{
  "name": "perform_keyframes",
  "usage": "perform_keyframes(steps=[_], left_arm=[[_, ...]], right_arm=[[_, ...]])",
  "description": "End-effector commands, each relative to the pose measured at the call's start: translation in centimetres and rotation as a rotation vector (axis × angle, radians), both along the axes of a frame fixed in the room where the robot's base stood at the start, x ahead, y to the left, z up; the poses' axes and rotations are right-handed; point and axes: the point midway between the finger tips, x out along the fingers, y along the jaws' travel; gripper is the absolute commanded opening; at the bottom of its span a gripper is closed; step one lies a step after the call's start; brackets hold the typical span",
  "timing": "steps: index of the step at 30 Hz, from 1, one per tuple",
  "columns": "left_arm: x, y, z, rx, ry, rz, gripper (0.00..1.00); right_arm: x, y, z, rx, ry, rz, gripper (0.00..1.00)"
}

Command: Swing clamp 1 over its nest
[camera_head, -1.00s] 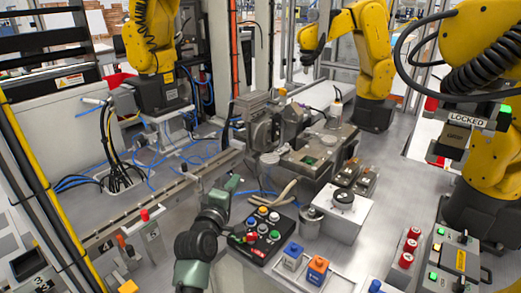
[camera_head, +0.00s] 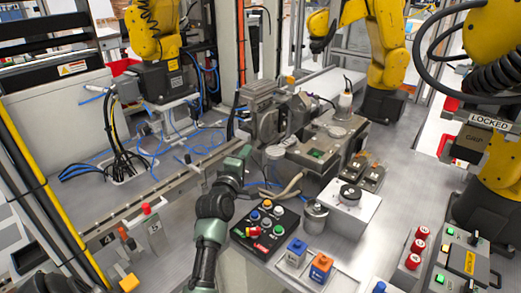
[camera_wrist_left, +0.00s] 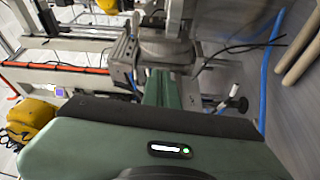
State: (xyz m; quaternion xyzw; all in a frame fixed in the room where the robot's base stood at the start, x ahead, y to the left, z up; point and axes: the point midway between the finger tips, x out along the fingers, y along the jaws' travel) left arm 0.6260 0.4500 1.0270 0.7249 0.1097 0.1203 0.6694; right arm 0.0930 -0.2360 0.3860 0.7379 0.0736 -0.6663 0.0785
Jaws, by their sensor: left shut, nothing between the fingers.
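My left gripper (camera_head: 243,152) reaches up from the bottom with its green fingers shut and empty. Its tips are close to the left front side of the grey metal fixture (camera_head: 262,122); I cannot tell whether they touch. In the left wrist view the closed green fingers (camera_wrist_left: 160,88) point at a grey metal block with a round part (camera_wrist_left: 165,46). On the fixture, a round silver-topped part (camera_head: 275,152) stands just right of the fingertips, and another round disc (camera_head: 337,131) lies farther right. No clamp number is readable, so I cannot tell which part is clamp 1 or its nest. My right gripper is out of view.
A button panel (camera_head: 266,224) stands right of my left forearm, with a silver canister (camera_head: 314,216) beside it. Tan hoses (camera_head: 288,188) and blue cables lie near the fixture. A long rail (camera_head: 160,192) runs on the left. Yellow robot arms (camera_head: 388,55) stand behind and right.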

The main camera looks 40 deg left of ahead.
Motion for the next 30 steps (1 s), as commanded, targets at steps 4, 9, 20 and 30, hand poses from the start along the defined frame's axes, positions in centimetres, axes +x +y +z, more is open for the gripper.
perform_keyframes(steps=[4,9,20,30], left_arm=[[3.1,1.1,0.3,0.001,0.0,0.0,0.0],[3.9,-0.6,0.1,-0.003,0.002,-0.002,0.0],[3.8,-2.7,-0.2,0.002,0.002,0.0,0.0],[3.9,-2.7,-0.3,0.0,0.001,0.003,0.0]], right_arm=[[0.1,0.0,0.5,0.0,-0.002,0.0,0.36],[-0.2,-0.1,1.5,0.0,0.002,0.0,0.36],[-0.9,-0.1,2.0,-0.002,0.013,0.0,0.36],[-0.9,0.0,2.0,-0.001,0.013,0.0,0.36]])
